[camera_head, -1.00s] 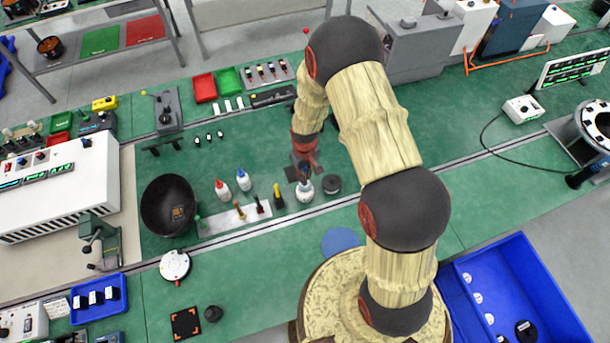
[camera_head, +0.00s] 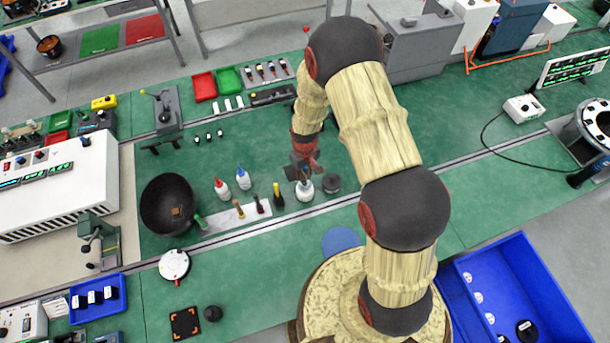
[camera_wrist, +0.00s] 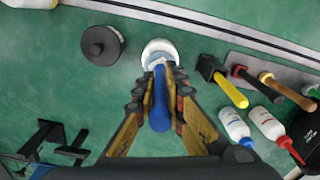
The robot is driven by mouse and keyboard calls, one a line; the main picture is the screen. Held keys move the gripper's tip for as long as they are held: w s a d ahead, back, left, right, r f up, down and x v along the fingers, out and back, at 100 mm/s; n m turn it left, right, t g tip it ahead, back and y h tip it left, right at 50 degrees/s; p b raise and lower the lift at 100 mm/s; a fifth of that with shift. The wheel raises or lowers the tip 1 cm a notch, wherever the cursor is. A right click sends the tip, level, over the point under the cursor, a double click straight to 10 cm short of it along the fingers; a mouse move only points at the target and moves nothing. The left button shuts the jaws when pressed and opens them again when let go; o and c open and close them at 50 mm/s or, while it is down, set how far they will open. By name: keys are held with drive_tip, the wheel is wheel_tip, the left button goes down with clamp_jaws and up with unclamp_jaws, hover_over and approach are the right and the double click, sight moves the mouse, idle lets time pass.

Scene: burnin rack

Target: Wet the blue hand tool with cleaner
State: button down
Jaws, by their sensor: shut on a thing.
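My gripper (camera_wrist: 157,100) is shut on the blue hand tool (camera_wrist: 159,105), whose blue handle lies between the fingers in the wrist view. The tool points at the mouth of a white jar (camera_wrist: 159,50). Its far end meets the jar's pale blue opening, and I cannot tell how deep it reaches. In the head view my gripper (camera_head: 304,167) is right above the white jar (camera_head: 305,191), and the tool is mostly hidden there.
A dark round lid (camera_head: 332,183) lies right of the jar. To the left are the yellow-handled tool (camera_head: 278,195), a red-capped bottle (camera_head: 221,188), a blue-capped bottle (camera_head: 243,179) and a black bowl (camera_head: 169,204). Green mat is clear in front of the jar.

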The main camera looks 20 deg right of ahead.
drive_tip(key=shift+s+f+b, duration=0.1)
drive_tip(key=shift+f+b, duration=0.55)
drive_tip(key=shift+f, duration=0.05)
idle(1.9)
drive_tip(key=shift+r, duration=0.15)
drive_tip(key=shift+r+p, duration=1.85)
drive_tip(key=shift+r, duration=1.6)
drive_tip(key=shift+f, duration=0.1)
